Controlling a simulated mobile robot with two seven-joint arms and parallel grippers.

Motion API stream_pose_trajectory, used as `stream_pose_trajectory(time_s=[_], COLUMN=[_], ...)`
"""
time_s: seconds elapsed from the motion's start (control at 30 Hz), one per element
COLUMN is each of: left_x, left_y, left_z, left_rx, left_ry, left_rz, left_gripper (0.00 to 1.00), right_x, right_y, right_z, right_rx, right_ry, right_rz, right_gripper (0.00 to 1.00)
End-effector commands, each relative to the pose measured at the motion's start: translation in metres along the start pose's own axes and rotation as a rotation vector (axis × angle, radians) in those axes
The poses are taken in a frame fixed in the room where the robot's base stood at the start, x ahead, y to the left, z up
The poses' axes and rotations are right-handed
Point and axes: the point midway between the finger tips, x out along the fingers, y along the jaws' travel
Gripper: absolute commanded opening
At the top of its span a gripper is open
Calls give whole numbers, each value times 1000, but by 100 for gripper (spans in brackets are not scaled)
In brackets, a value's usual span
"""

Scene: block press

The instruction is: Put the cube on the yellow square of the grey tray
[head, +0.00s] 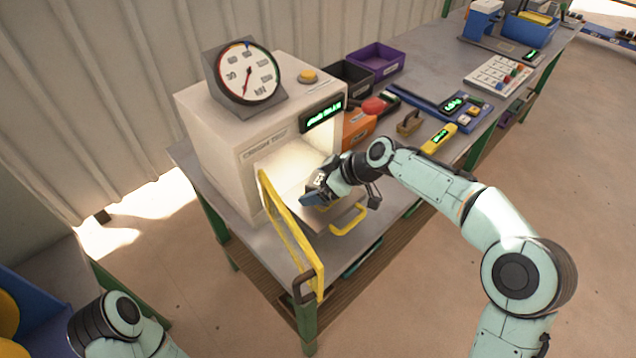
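The grey tray (334,218) with a yellow handle (349,221) sticks out of the white press (222,135), whose yellow-framed door (290,236) stands open. A little yellow shows on the tray beneath my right gripper; the rest of the yellow square is hidden. My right gripper (318,194) is over the tray at the mouth of the press. A small blue part shows at its tip, and I cannot tell whether this is a finger or a held thing. I cannot make out the cube for sure. Only a part of my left arm shows at the bottom left, without its gripper.
A dial (246,72) and a yellow button (307,76) sit on top of the press. A wooden-coloured block (409,123) and a keypad (497,75) lie farther along the bench.

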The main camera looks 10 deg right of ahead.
Motion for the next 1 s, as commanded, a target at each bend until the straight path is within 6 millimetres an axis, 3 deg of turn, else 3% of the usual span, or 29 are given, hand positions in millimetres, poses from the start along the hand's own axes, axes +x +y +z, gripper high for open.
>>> stream_pose_trajectory(time_s=[0.33,0.8,1.0], left_x=[-1,5,6], left_y=[0,-2,-2], left_z=[0,1,1], left_rx=[0,-1,-1], left_ry=[1,-2,-2], left_rz=[0,-1,-1], left_gripper=[43,43,43], right_x=[-8,-100,-119], right_y=[1,1,0], right_z=[-2,-1,-1], right_rx=[0,0,-1], right_ry=[0,0,0], right_rz=[3,5,1], right_gripper=[94,94,94])
